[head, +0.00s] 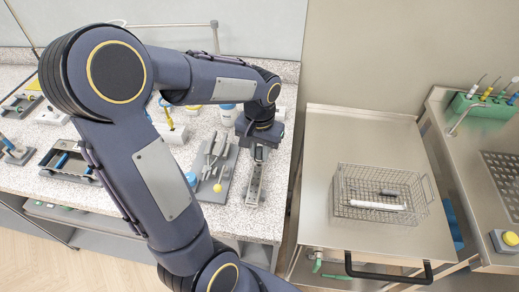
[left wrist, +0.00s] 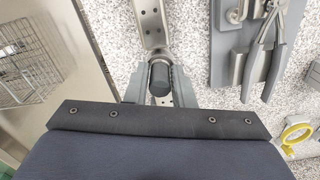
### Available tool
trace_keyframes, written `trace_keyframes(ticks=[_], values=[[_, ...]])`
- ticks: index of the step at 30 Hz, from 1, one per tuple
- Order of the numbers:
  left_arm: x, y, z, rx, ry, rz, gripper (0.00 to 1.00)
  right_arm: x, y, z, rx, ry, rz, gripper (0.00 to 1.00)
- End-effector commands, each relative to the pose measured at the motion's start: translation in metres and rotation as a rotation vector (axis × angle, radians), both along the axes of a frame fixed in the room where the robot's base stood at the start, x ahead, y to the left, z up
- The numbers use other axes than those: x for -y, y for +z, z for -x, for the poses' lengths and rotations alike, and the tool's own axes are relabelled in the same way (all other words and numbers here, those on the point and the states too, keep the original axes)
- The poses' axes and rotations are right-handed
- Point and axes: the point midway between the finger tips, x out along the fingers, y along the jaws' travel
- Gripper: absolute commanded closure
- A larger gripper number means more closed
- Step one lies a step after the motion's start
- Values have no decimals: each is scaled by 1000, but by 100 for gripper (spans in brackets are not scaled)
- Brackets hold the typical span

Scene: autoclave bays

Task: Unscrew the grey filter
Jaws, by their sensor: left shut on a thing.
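The grey filter (left wrist: 160,78) is a short dark cylinder at the near end of a metal bracket (left wrist: 150,20) in the left wrist view. My left gripper (left wrist: 158,84) is shut on it, one finger on each side. In the head view the left gripper (head: 260,146) is over the far part of the same metal bracket (head: 254,183) on the speckled bench, and my arm hides the filter there. Whether the thread is engaged cannot be seen. My right gripper is in neither view.
A grey tool board (head: 226,184) with pliers lies left of the bracket. A steel cart (head: 330,140) to the right carries a wire basket (head: 410,218) holding a white tube and a small dark piece. A green rack (head: 478,110) stands far right. My arm covers part of the bench.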

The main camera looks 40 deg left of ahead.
Motion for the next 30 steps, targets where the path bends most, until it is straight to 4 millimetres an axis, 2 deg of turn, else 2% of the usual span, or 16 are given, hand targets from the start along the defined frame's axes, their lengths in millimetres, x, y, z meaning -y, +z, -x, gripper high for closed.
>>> trace_keyframes(ticks=[9,19,25,30], values=[[1,0,0,0,284,1,100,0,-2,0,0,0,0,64],[1,0,0,0,325,0,100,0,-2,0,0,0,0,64],[1,0,0,0,550,1,100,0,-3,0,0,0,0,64],[1,0,0,0,605,1,100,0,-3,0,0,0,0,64]])
